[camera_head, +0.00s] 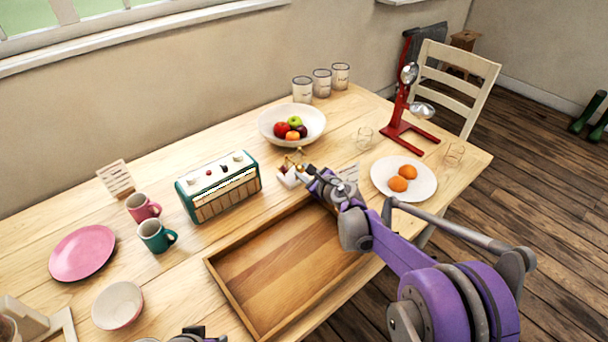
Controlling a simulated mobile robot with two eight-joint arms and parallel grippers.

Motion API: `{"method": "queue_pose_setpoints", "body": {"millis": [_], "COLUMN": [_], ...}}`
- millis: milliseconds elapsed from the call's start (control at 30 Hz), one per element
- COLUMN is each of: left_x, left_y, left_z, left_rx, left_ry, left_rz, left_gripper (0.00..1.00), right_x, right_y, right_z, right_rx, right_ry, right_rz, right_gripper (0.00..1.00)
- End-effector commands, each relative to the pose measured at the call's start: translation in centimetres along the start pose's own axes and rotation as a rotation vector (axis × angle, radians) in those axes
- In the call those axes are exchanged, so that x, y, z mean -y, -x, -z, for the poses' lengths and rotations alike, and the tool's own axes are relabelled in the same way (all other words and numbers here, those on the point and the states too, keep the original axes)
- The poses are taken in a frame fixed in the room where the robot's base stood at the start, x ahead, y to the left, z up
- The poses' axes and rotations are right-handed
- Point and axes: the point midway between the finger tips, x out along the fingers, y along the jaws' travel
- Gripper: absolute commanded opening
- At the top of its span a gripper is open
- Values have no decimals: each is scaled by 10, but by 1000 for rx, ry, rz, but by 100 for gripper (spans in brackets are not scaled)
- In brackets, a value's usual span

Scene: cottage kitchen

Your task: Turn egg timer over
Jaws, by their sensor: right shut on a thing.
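The egg timer (294,158) is a small brass-coloured frame on the table, between the radio and the fruit bowl. My right gripper (292,175) reaches it from the right and is shut on it. The white fingers and wrist hide much of the timer, so I cannot tell whether its base touches the table. Part of my left arm's end, likely the left gripper (197,335), shows at the bottom edge, and its fingers cannot be made out.
A wooden tray (222,270) lies below my right arm. A green radio (187,203) stands left of the timer, and a fruit bowl (268,128) behind it. A plate with oranges (427,183) and clear glasses (364,138) stand right. Mugs (152,240) stand left.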

Motion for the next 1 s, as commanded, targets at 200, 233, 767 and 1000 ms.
{"method": "queue_pose_setpoints", "body": {"millis": [200,233,767,1000], "left_x": [0,0,0,0], "left_y": [-3,-3,-3,-3], "left_z": [-1,-2,-2,-2], "left_rx": [1,1,1,1], "left_ry": [0,0,0,0], "left_rz": [0,0,0,0], "left_gripper": [50,50,50,50], "right_x": [1,1,1,1], "right_y": [0,0,0,0], "right_z": [1,1,0,0], "right_rx": [0,0,0,0], "right_ry": [-65,-70,-83,-83], "right_rz": [-28,-30,-35,-35], "right_gripper": [0,0,39,60]}}
